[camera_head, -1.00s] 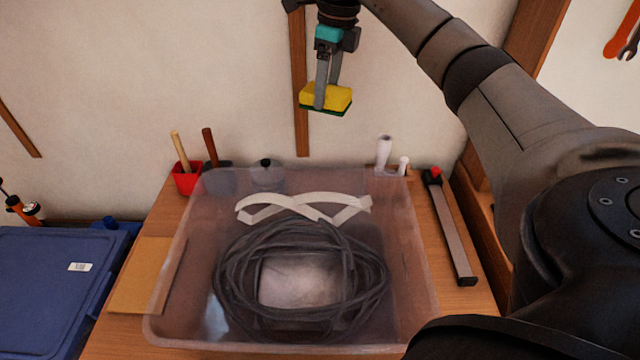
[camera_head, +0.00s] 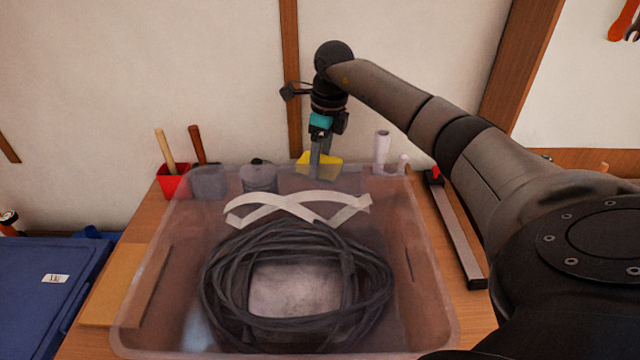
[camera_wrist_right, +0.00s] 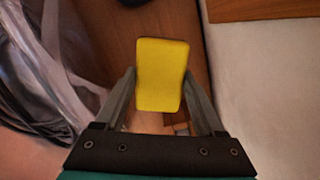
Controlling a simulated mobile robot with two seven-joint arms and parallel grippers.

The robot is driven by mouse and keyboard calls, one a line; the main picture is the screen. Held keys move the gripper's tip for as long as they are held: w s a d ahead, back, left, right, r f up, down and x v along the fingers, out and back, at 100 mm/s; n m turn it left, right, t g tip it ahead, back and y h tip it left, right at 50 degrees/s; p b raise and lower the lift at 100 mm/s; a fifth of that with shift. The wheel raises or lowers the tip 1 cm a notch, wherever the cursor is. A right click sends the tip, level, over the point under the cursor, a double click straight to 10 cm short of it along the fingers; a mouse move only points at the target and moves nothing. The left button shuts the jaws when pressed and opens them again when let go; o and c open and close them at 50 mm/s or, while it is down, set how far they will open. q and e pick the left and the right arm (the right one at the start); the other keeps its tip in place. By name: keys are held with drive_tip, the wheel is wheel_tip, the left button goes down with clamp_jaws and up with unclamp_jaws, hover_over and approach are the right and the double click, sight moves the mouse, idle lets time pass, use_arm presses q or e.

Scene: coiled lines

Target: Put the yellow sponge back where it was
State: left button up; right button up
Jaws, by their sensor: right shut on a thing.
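The yellow sponge (camera_head: 322,159) is held by my right gripper (camera_head: 319,165) at the far side of the clear bin, near the wall. Its lower part is seen through the bin's back wall. In the right wrist view the sponge (camera_wrist_right: 161,75) sits between the two fingers (camera_wrist_right: 160,92), with a strip of brown wood beyond it. I cannot tell whether the sponge touches the table. My left gripper is not in view.
The clear bin (camera_head: 432,290) holds a dark coiled line (camera_head: 215,285) and a pale strap (camera_head: 345,212). Behind it stand a red holder (camera_head: 173,181), a grey lidded pot (camera_head: 259,177) and a white bottle (camera_head: 382,150). A long bar (camera_head: 458,240) lies to the right.

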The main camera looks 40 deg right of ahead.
sight(327, 162)
wheel_tip(327, 162, down, 6)
drive_tip(key=shift+f+b, duration=0.1)
drive_tip(key=shift+b, duration=0.4)
drive_tip(key=o, duration=0.9)
drive_tip(key=shift+f, duration=0.1)
drive_tip(key=shift+c, duration=0.2)
drive_tip(key=o, duration=0.4)
drive_tip(key=shift+o, duration=0.2)
drive_tip(key=r, duration=0.3)
drive_tip(key=r+p, duration=0.1)
drive_tip(key=r, duration=0.3)
drive_tip(key=s+r+p, duration=0.1)
drive_tip(key=r, duration=0.3)
drive_tip(key=shift+d+r, duration=0.15)
drive_tip(key=shift+d, duration=0.2)
drive_tip(key=shift+s+r, duration=0.15)
drive_tip(key=shift+r, duration=0.35)
